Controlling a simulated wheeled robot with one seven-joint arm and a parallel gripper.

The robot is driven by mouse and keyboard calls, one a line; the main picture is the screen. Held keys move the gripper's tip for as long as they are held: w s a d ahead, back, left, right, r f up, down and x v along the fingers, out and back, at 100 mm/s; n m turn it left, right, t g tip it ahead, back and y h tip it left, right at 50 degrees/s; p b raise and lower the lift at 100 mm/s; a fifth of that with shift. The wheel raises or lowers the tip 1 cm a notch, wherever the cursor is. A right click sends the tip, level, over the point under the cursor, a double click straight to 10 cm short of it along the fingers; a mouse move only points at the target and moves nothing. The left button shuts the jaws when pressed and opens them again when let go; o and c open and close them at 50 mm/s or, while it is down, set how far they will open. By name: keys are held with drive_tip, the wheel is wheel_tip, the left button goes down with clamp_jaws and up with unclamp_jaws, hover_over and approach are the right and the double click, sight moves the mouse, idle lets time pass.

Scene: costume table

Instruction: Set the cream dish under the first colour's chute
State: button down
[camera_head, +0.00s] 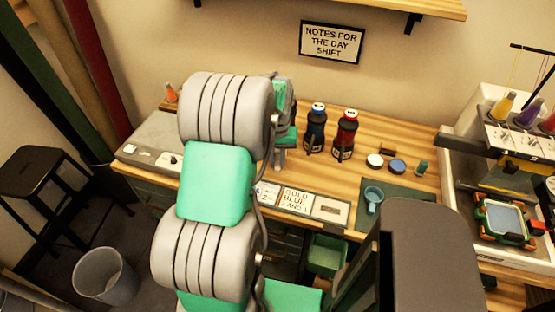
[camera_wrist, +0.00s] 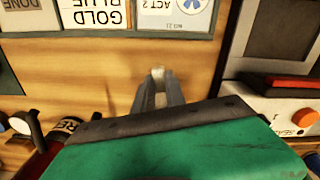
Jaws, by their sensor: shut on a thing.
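My gripper shows in the wrist view (camera_wrist: 160,92), its two fingers close together over the wooden table. It is shut on a small cream thing (camera_wrist: 158,71) at the fingertips; I cannot tell whether this is part of the cream dish. In the head view my gripper (camera_head: 280,158) is mostly hidden behind my arm, above the table left of the two bottles. A white round piece (camera_head: 375,160) lies by a blue round piece (camera_head: 397,166) right of the bottles. A card reading gold and blue (camera_head: 297,200) is at the front edge. No chute is clearly seen.
A blue handled cup (camera_head: 373,195) sits on a dark mat (camera_head: 400,205). An embroidery machine (camera_head: 510,150) fills the right. A grey unit (camera_head: 150,140) is at left.

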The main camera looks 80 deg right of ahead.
drive_tip(key=shift+f, duration=0.55)
idle(0.4)
drive_tip(key=c, duration=1.3)
unclamp_jaws()
drive_tip(key=shift+r+p, duration=1.35)
drive_tip(key=shift+r, duration=1)
drive_tip(key=a+r+p, duration=0.2)
drive_tip(key=a+r, duration=0.1)
drive_tip(key=a, duration=0.3)
drive_tip(key=shift+w+p, duration=0.3)
